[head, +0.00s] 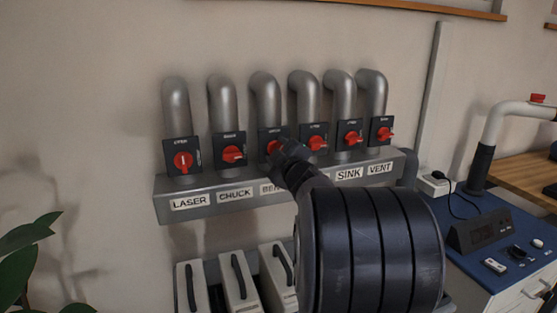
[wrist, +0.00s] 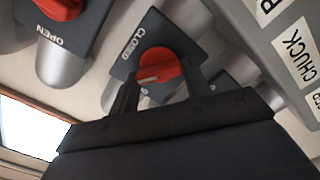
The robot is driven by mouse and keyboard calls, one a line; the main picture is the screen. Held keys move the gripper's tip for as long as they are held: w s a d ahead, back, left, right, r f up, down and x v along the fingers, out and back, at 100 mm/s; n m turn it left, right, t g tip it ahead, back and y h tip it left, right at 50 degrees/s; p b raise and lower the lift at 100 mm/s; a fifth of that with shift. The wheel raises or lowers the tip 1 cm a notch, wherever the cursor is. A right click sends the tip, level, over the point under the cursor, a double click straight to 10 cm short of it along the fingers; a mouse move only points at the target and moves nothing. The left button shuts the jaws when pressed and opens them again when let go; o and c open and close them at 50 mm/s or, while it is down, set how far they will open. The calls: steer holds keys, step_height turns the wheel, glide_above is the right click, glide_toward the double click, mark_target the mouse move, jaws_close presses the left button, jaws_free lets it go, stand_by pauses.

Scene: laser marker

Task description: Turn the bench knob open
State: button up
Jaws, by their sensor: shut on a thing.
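The bench knob (head: 271,148) is the red handle on the third black plate from the left, above the partly hidden "BE…" label (head: 266,189). In the wrist view the red knob (wrist: 168,66) sits on a plate (wrist: 150,38) reading CLOSED. My gripper (head: 284,150) reaches it from the front right and covers part of it. In the wrist view my gripper (wrist: 162,78) has one finger on each side of the knob and is shut on it. A pale mark shows on the knob near the left finger.
The laser knob (head: 183,160) stands upright at the far left; the chuck knob (head: 233,154) is beside the bench knob. More red knobs stand close on the right, including the sink knob (head: 350,138) and vent knob (head: 384,134). A blue-topped bench (head: 465,222) is at right.

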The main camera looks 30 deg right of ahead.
steer(key=shift+f+n+b, duration=0.2)
steer(key=shift+n+b, duration=1.55)
steer(key=shift+n, duration=1.75)
steer(key=o, duration=1)
steer(key=shift+s+a, duration=0.1)
steer(key=v, duration=1)
steer(key=shift+s+a+p, duration=0.1)
steer(key=shift+s+p, duration=0.2)
steer(key=shift+p, duration=0.05)
